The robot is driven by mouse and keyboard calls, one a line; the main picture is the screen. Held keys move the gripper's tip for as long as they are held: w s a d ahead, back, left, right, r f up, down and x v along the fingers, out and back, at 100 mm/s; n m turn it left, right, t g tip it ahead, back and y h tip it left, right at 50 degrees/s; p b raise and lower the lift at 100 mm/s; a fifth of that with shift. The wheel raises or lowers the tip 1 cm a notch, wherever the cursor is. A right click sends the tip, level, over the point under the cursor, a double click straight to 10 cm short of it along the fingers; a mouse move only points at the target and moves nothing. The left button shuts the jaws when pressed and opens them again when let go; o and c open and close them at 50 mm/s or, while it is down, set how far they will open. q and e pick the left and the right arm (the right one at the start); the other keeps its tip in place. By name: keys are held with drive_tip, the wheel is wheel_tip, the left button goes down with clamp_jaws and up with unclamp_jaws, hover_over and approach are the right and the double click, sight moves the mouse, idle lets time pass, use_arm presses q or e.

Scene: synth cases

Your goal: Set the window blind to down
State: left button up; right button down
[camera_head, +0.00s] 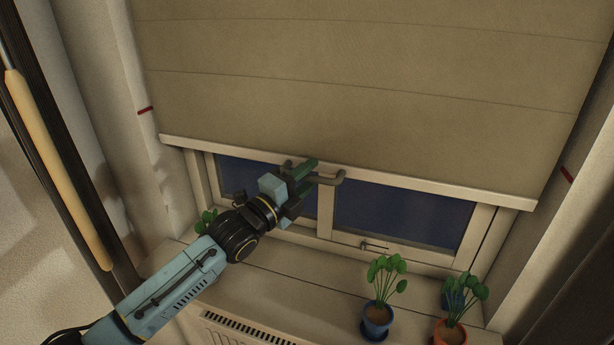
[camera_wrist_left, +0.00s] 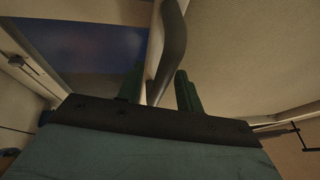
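The beige window blind (camera_head: 350,70) hangs over the upper part of the window (camera_head: 400,212); the lower panes show below it. Its pale bottom bar (camera_head: 440,188) carries a grey-brown handle (camera_head: 330,179). My left gripper (camera_head: 299,179), with green fingers, is at the left part of this handle. In the left wrist view, the handle (camera_wrist_left: 172,50) runs between the two fingers (camera_wrist_left: 160,92), with a small gap seen on each side, so the gripper looks open around it. The right gripper is not in view.
Red marks show on the left reveal (camera_head: 145,110) and right reveal (camera_head: 567,173), slightly above the bar. Potted plants in a blue pot (camera_head: 377,321) and an orange pot (camera_head: 450,333) stand on the sill (camera_head: 300,275). A window latch (camera_head: 374,245) sticks out below the panes.

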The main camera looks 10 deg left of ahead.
use_arm(q)
clamp_jaws()
wheel_tip(320, 180, down, 23)
drive_tip(key=b, duration=1.5)
unclamp_jaws()
drive_tip(key=shift+r, duration=0.1)
drive_tip(key=v, duration=1.3)
drive_tip(key=shift+s+a+b, duration=0.15)
drive_tip(key=shift+b, duration=0.15)
